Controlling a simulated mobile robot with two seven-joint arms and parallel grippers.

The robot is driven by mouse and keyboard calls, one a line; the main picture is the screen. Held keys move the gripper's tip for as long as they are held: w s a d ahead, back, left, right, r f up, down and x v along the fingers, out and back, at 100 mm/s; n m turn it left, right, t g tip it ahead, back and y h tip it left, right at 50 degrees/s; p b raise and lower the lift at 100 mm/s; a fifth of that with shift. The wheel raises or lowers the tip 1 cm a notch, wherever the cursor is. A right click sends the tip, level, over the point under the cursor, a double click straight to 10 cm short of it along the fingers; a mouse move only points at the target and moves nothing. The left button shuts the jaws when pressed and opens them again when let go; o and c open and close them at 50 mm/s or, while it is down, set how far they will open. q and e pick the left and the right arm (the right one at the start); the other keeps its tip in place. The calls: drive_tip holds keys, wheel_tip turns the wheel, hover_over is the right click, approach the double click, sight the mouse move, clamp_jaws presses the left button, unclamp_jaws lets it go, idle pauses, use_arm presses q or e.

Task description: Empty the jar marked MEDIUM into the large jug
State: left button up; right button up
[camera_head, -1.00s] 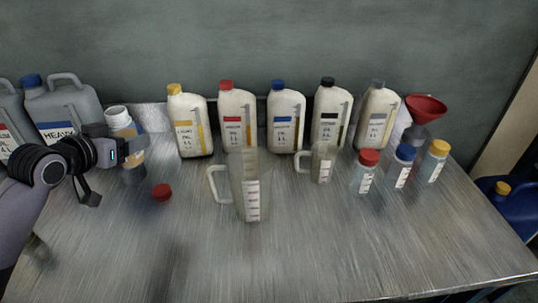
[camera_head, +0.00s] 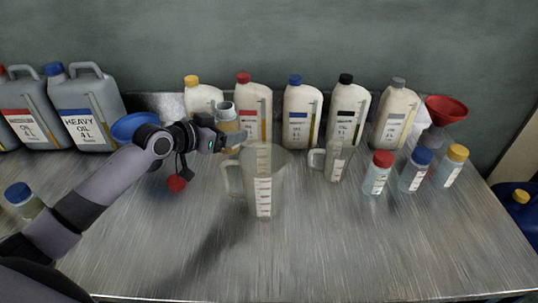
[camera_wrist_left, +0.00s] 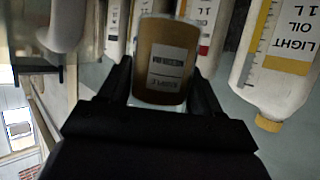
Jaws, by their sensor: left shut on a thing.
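My left gripper (camera_head: 224,137) is shut on an open jar (camera_head: 230,124) with brown contents. It holds the jar roughly upright, raised behind and to the left of the large jug's rim. In the left wrist view the jar (camera_wrist_left: 165,60) sits between the fingers; its label appears upside down and too small to read surely. The large clear jug (camera_head: 263,185) stands upright at the middle of the table, handle to the left, and looks empty. A red cap (camera_head: 176,183) lies on the table below my left wrist. My right gripper is not in view.
A smaller jug (camera_head: 335,163) stands right of the large one. Several oil bottles (camera_head: 298,120) line the back. Lidded jars (camera_head: 376,178) and a red funnel (camera_head: 446,110) are at the right. A blue funnel (camera_head: 135,126) and canisters (camera_head: 88,115) are at the left. The front table is clear.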

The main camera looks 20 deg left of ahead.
sight(230, 124)
use_arm(q)
drive_tip(key=shift+d+r, duration=0.1)
drive_tip(key=shift+r, duration=0.05)
drive_tip(key=shift+s+m, duration=0.1)
drive_tip(key=shift+m, duration=0.3)
drive_tip(key=shift+d+r+m+y, duration=0.15)
drive_tip(key=shift+m+y, duration=0.15)
drive_tip(key=shift+y, duration=0.2)
drive_tip(key=shift+s+d+r+m+t+y, duration=0.15)
drive_tip(key=shift+r+m+t+y, duration=0.15)
drive_tip(key=shift+r, duration=0.25)
drive_tip(key=shift+s+d+r+m+t+y, duration=0.1)
drive_tip(key=shift+d+r+m+t, duration=0.1)
drive_tip(key=shift+r+m, duration=0.3)
drive_tip(key=shift+s+d+r+m+t+y, duration=0.25)
drive_tip(key=shift+d+r+m+t+y, duration=0.25)
drive_tip(key=shift+r+m, duration=0.4)
drive_tip(key=shift+f+m+y, duration=0.3)
drive_tip(key=shift+f+m, duration=0.05)
drive_tip(key=shift+m, duration=0.35)
drive_tip(key=shift+f+m+t, duration=0.15)
drive_tip(key=shift+m+t, duration=0.25)
drive_tip(key=shift+w+a+f+m, duration=0.1)
drive_tip(key=shift+a+f+m, duration=0.05)
drive_tip(key=shift+m, duration=0.15)
drive_tip(key=shift+a+r+m+t+y+b, duration=0.15)
drive_tip(key=shift+r+m+t+y+b, duration=0.45)
drive_tip(key=shift+b, duration=0.6)
